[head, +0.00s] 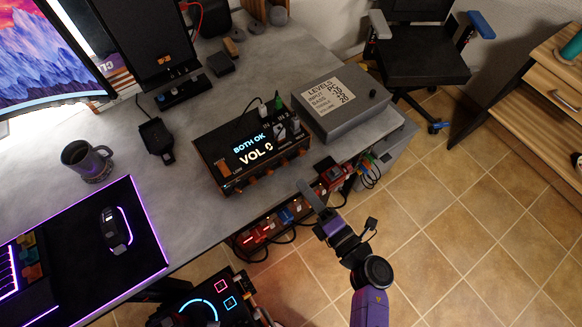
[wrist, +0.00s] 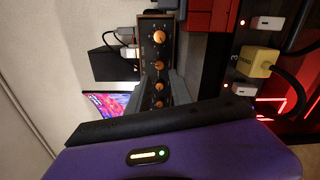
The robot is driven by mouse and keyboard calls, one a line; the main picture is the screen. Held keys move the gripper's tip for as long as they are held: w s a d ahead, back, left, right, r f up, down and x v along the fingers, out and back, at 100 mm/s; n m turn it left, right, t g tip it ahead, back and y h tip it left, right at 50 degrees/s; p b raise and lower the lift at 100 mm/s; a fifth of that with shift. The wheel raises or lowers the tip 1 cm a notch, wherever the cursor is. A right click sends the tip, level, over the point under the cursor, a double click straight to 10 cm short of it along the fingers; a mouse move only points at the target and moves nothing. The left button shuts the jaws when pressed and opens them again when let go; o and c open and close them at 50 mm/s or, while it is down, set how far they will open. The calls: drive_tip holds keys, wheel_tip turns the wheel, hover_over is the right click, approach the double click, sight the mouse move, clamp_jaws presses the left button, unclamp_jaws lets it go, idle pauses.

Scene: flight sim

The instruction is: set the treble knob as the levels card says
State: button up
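The amplifier box (head: 222,150) stands on the desk, its lit screen reading "BOTH OK" and "VOL 0". Its front has a row of orange knobs, which show in the wrist view as a column (wrist: 159,65). The treble label is too small to read. The levels card (head: 336,97) lies on a grey box; its lines list input, bass, treble and volume, with "PC", "-10" and "+20" seeming legible but the rows hard to match. My gripper (head: 306,190) is in front of the amplifier's right end. In the wrist view my gripper (wrist: 162,84) looks open, grey fingers either side of the lower knobs; contact is unclear.
The grey box (head: 352,115) stands right of the amplifier near the desk edge. Lit power strips and cables (head: 262,232) run below that edge. A mug (head: 88,160) and a mouse (head: 116,230) are to the left. An office chair (head: 425,55) stands behind; tiled floor lies right.

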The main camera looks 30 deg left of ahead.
sight(286, 165)
drive_tip(key=x, duration=0.7)
drive_tip(key=shift+a, duration=0.15)
clamp_jaws()
